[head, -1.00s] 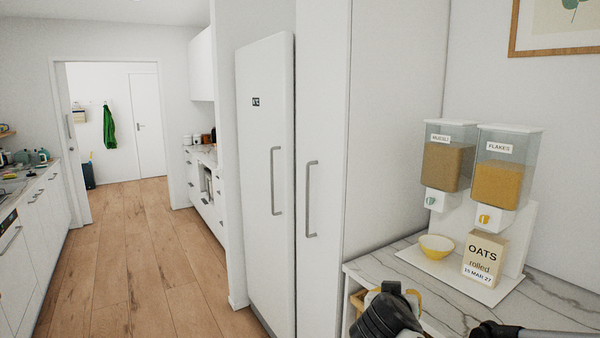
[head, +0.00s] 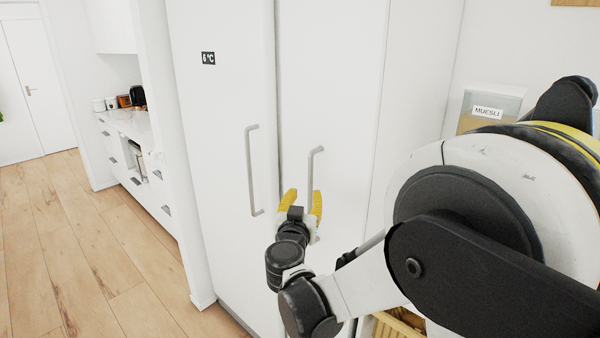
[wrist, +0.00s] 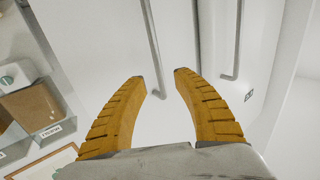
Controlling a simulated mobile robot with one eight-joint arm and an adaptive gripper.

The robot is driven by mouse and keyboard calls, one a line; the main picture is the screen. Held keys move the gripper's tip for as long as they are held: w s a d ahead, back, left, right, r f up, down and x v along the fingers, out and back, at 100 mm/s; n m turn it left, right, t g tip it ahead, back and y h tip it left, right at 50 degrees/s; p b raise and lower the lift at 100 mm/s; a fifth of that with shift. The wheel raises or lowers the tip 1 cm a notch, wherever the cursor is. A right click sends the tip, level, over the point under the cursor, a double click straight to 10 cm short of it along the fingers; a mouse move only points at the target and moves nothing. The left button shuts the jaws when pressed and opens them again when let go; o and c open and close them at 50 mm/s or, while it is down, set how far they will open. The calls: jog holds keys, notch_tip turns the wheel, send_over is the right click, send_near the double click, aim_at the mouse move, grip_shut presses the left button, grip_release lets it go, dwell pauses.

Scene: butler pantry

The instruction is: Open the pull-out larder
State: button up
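The pull-out larder (head: 335,90) is the tall white panel to the right of the fridge in the head view, and it looks shut. Its grey vertical bar handle (head: 311,165) is partly hidden low down by my gripper (head: 304,196). My gripper's yellow fingers are open, by the handle's lower part. In the wrist view, the larder handle (wrist: 152,45) runs down between the open fingers (wrist: 158,76) in the picture. I cannot tell whether they touch it or how deep it sits between them.
The white fridge (head: 215,120) with a "6 °C" display and its own bar handle (head: 250,170) adjoins the larder on the left. On the right, a muesli dispenser (head: 488,108) shows behind my arm. The wooden floor (head: 80,250) at the left is clear.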

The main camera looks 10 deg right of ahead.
aim_at(310, 180)
jog(key=b+x, duration=0.2)
jog(key=x, duration=0.8)
jog(key=shift+s+d, duration=0.1)
jog(key=shift+d, duration=0.1)
grip_shut()
